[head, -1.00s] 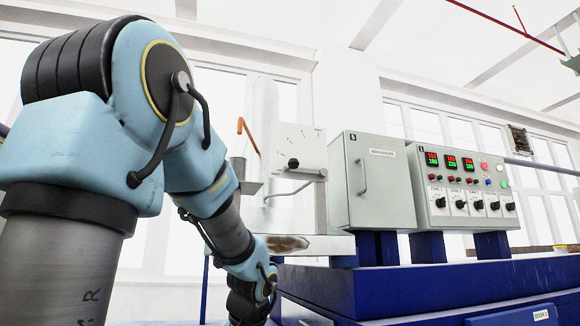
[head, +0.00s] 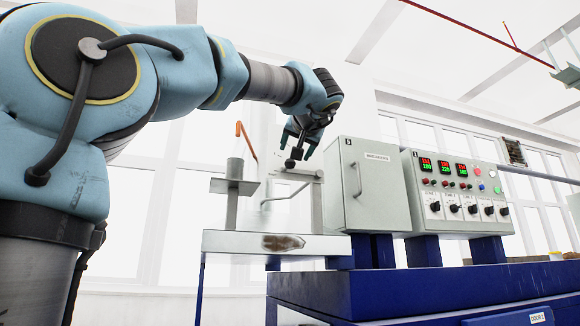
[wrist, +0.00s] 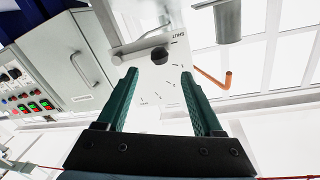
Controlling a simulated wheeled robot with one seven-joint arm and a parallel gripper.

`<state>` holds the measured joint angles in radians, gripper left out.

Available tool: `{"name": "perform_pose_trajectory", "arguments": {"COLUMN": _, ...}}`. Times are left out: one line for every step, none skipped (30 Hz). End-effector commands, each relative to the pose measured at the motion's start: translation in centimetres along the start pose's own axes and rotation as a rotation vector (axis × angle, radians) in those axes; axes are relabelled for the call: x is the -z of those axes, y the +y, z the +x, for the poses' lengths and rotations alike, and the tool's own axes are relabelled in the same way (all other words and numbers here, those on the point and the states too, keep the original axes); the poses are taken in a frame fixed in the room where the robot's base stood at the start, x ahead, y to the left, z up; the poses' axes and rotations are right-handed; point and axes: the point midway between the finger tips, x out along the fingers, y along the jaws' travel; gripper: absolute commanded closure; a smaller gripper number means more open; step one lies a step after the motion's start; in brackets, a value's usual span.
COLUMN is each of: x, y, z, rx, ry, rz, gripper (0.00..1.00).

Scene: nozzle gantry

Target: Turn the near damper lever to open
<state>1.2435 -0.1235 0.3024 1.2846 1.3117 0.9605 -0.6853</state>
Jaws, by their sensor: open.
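A pale plate (wrist: 160,85) with printed tick marks and the word SHUT fills the middle of the wrist view. A black round knob (wrist: 152,57) stands out in front of it, near a grey bar (wrist: 140,42). In the head view the knob (head: 297,153) shows just below my gripper (head: 297,143), which hides most of the plate. My gripper also shows in the wrist view (wrist: 158,73), its two green fingers open and empty. The knob appears beyond the fingertips, between their lines; contact cannot be told. An orange bent handle (head: 246,138) is left of the gripper.
A grey cabinet (head: 375,190) with a handle and a control panel (head: 458,190) with displays and knobs stand to the right on a blue base (head: 420,285). A pale ledge (head: 225,243) lies below the gripper. A grey post (head: 234,180) stands left.

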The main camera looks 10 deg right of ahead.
Motion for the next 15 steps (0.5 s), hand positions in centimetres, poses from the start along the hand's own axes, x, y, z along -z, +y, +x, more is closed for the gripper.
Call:
{"name": "perform_pose_trajectory", "arguments": {"x": 0.2, "y": -0.1, "z": 0.8, "rx": 0.002, "ry": -0.003, "rz": 0.003, "gripper": 0.32}}
{"name": "perform_pose_trajectory", "arguments": {"x": 0.3, "y": -0.1, "z": 1.2, "rx": 0.001, "ry": -0.002, "rz": 0.003, "gripper": 0.32}}
{"name": "perform_pose_trajectory", "arguments": {"x": 0.3, "y": -0.2, "z": 2.0, "rx": 0.002, "ry": -0.004, "rz": 0.003, "gripper": 0.32}}
{"name": "perform_pose_trajectory", "arguments": {"x": 0.3, "y": -0.1, "z": 2.5, "rx": 0.001, "ry": -0.003, "rz": 0.004, "gripper": 0.32}}
{"name": "perform_pose_trajectory", "arguments": {"x": 0.3, "y": -0.1, "z": 3.1, "rx": 0.002, "ry": -0.005, "rz": 0.004, "gripper": 0.32}}
{"name": "perform_pose_trajectory", "arguments": {"x": 0.4, "y": -0.1, "z": 3.9, "rx": 0.001, "ry": -0.004, "rz": 0.004, "gripper": 0.32}}
{"name": "perform_pose_trajectory", "arguments": {"x": 0.3, "y": -0.1, "z": 4.5, "rx": 0.001, "ry": -0.005, "rz": 0.005, "gripper": 0.32}}
{"name": "perform_pose_trajectory", "arguments": {"x": 0.3, "y": -0.1, "z": 5.1, "rx": 0.000, "ry": -0.004, "rz": 0.005, "gripper": 0.32}}
{"name": "perform_pose_trajectory", "arguments": {"x": 0.3, "y": -0.1, "z": 5.8, "rx": 0.000, "ry": -0.004, "rz": 0.006, "gripper": 0.32}}
{"name": "perform_pose_trajectory", "arguments": {"x": 0.3, "y": -0.1, "z": 6.3, "rx": 0.001, "ry": -0.005, "rz": 0.005, "gripper": 0.32}}
{"name": "perform_pose_trajectory", "arguments": {"x": 0.3, "y": -0.1, "z": 6.8, "rx": 0.000, "ry": -0.004, "rz": 0.005, "gripper": 0.32}}
{"name": "perform_pose_trajectory", "arguments": {"x": 0.2, "y": 0.0, "z": 7.4, "rx": 0.000, "ry": -0.005, "rz": 0.005, "gripper": 0.32}}
{"name": "perform_pose_trajectory", "arguments": {"x": 0.2, "y": 0.0, "z": 7.9, "rx": -0.001, "ry": -0.005, "rz": 0.006, "gripper": 0.32}}
{"name": "perform_pose_trajectory", "arguments": {"x": 0.2, "y": 0.0, "z": 8.2, "rx": -0.001, "ry": -0.004, "rz": 0.005, "gripper": 0.32}}
{"name": "perform_pose_trajectory", "arguments": {"x": 0.2, "y": 0.0, "z": 8.7, "rx": -0.001, "ry": -0.004, "rz": 0.004, "gripper": 0.32}}
